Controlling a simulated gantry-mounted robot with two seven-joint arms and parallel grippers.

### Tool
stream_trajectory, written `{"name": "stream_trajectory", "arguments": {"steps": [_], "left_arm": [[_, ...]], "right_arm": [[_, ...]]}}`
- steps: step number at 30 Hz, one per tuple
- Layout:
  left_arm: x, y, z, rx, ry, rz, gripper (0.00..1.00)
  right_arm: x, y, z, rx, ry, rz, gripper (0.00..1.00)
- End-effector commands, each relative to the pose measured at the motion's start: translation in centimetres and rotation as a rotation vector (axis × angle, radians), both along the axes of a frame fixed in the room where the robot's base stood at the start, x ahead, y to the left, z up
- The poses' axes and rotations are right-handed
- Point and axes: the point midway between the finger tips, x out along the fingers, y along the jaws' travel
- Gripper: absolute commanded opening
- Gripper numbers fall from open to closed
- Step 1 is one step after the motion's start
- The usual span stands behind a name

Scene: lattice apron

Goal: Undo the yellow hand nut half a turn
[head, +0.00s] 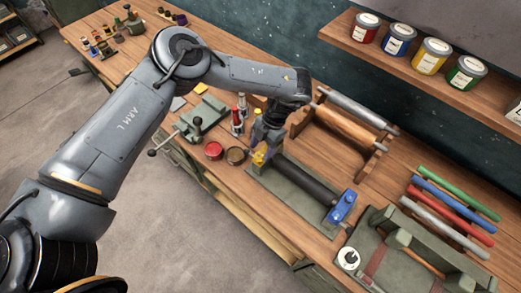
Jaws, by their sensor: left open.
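The yellow hand nut (259,158) is at the left end of a dark roller, which lies on a green-grey base on the wooden bench. A blue fitting (342,208) is at the roller's right end. My left gripper (263,146) points down at the yellow nut, with its fingers open at or just above it. The gripper partly hides the nut, and I cannot tell whether the fingers touch it. My right gripper is not in view.
Coloured rods (455,207) and a green fixture (415,240) lie to the right. Paint cans stand on a shelf (400,60).

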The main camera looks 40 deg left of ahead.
Motion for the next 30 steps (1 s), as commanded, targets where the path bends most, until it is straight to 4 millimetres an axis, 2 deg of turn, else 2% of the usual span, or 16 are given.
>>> {"name": "stream_trajectory", "arguments": {"steps": [6,16,27,30], "left_arm": [[-0.6,0.1,-1.4,0.000,0.000,0.000,0.62],[-0.7,0.1,-1.6,0.000,-0.001,0.000,0.62],[-0.7,0.1,-1.6,0.000,-0.001,0.000,0.06],[-0.7,0.1,-1.5,-0.001,-0.001,0.021,0.06]], "right_arm": [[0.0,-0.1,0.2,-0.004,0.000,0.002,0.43],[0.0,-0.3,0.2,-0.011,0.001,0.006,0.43],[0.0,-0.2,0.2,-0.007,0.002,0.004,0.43],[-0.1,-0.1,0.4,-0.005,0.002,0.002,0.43]]}}
